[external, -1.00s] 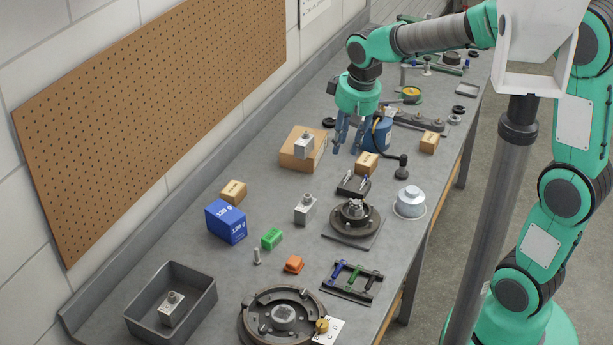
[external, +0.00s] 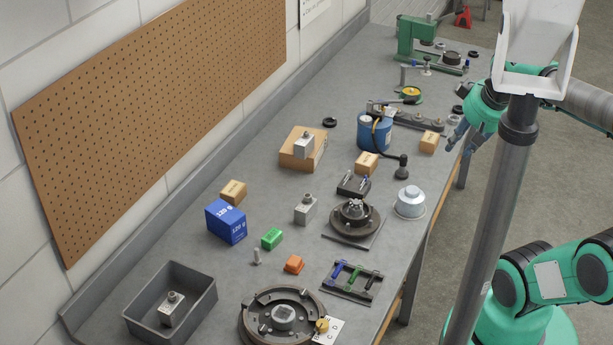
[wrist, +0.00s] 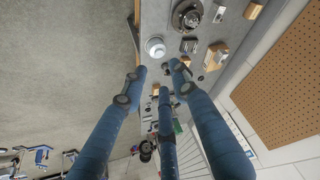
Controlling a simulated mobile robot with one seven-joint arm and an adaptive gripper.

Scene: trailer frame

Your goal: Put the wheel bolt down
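My gripper (external: 462,137) is at the bench's right edge, partly behind the grey post and well away from the standing piece. In the wrist view, the blue fingers of my gripper (wrist: 160,76) are spread apart, and I see nothing held between them.
A grey bin (external: 198,308) holds a metal block at the front left. A blue can (external: 374,133) with a hose, cardboard boxes (external: 303,149) and a round metal canister (external: 410,201) crowd the bench. Free bench surface lies along the pegboard (external: 160,110) wall.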

